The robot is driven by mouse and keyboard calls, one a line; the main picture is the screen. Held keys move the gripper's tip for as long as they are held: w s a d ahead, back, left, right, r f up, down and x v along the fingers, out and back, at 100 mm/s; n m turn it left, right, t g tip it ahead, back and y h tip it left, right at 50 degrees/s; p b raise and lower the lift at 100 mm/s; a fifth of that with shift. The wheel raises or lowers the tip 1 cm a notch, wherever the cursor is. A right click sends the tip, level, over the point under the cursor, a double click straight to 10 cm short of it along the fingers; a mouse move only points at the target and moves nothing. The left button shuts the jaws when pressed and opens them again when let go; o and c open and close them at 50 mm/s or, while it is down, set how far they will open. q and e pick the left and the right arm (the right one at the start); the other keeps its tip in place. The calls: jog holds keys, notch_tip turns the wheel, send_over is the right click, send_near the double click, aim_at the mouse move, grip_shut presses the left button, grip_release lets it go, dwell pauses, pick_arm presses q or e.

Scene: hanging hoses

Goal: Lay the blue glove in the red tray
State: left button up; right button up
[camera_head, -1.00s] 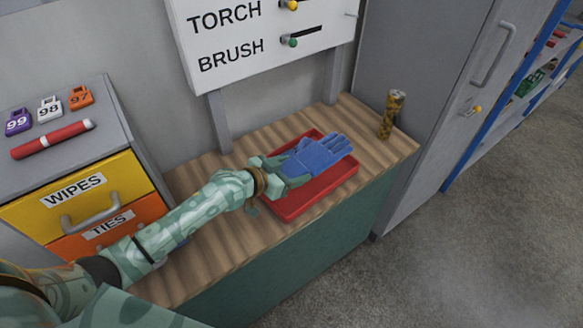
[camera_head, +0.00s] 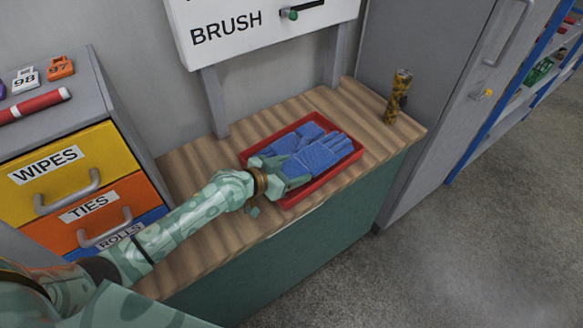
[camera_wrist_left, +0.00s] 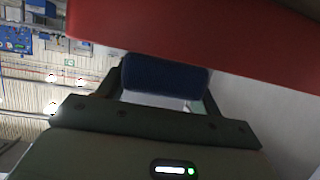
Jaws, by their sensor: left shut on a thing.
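A blue glove (camera_head: 318,158) is in my left gripper (camera_head: 285,173), its fingers pointing right and away from me. The gripper is shut on its cuff end. The glove lies low over the red tray (camera_head: 303,196), within its outline; whether it touches the tray floor I cannot tell. A second blue glove (camera_head: 302,136) lies in the tray behind it, partly covered by the held one. In the left wrist view the blue cuff (camera_wrist_left: 165,77) is between my fingers, close to the red tray (camera_wrist_left: 200,38). My right gripper is not in view.
The tray stands on a wooden worktop (camera_head: 218,232). A yellow-and-black patterned cylinder (camera_head: 397,97) stands at the back right corner. A drawer unit (camera_head: 75,160) with a red marker (camera_head: 35,106) on top is at left. A label board (camera_head: 265,28) hangs behind.

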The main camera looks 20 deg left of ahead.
pick_arm(q)
jog(key=o, duration=1.3)
jog(key=p+v, duration=0.3)
jog(key=v, duration=1.3)
jog(key=shift+s+a+p, duration=0.15)
jog(key=shift+a+p, duration=0.05)
jog(key=shift+p, duration=0.1)
jog(key=shift+d+f, duration=0.1)
jog(key=shift+f, duration=0.05)
